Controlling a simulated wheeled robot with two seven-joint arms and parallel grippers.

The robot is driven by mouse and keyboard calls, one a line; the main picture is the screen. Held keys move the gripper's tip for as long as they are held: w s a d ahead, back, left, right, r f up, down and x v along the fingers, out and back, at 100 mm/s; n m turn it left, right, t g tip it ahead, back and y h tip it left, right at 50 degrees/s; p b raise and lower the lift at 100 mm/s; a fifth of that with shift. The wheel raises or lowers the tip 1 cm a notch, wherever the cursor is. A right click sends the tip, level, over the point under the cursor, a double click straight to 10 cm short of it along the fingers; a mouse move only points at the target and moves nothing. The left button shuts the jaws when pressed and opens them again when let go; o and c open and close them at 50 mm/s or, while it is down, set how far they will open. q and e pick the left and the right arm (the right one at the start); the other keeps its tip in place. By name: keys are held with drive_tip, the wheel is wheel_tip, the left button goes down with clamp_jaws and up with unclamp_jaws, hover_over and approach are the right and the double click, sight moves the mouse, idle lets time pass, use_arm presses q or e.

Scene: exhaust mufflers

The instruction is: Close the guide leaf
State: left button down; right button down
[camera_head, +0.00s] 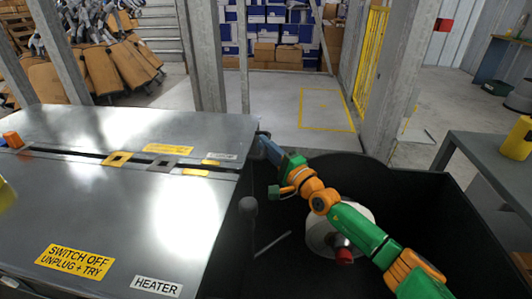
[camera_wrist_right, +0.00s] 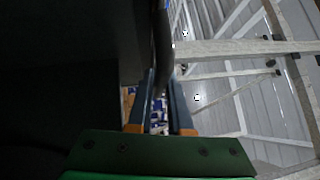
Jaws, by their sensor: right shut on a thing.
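A steel-topped machine (camera_head: 120,195) fills the left of the head view, with a dark slot across its top. I cannot tell for certain which part is the guide leaf. My right gripper (camera_head: 264,146) is at the machine's right edge, near the slot's right end. In the wrist view its two fingers (camera_wrist_right: 163,108) are shut on a dark bar or edge (camera_wrist_right: 162,45) that runs up between them. What they hold is mostly hidden in the head view. My left gripper is not clearly in view.
Yellow and grey square markers (camera_head: 116,158) lie along the slot. A grey table (camera_head: 490,155) with a yellow object (camera_head: 517,140) is at the right. Open floor (camera_head: 300,115) lies beyond.

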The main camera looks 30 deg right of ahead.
drive_tip(key=shift+f, duration=0.2)
drive_tip(key=c, duration=0.8)
unclamp_jaws()
drive_tip(key=shift+c, duration=0.2)
drive_tip(key=shift+s+p, duration=0.15)
drive_tip(key=shift+p, duration=0.15)
use_arm(q)
drive_tip(key=shift+s+a+r+p, duration=0.2)
drive_tip(key=shift+s+a+p, duration=0.35)
drive_tip(key=shift+s+p, duration=0.1)
drive_tip(key=shift+s+a+r+p, duration=0.2)
drive_tip(key=shift+s+a+p, duration=0.3)
drive_tip(key=shift+s+p, duration=0.15)
use_arm(e)
drive_tip(key=v, duration=0.6)
drive_tip(key=shift+s, duration=0.4)
drive_tip(key=shift+d, duration=0.1)
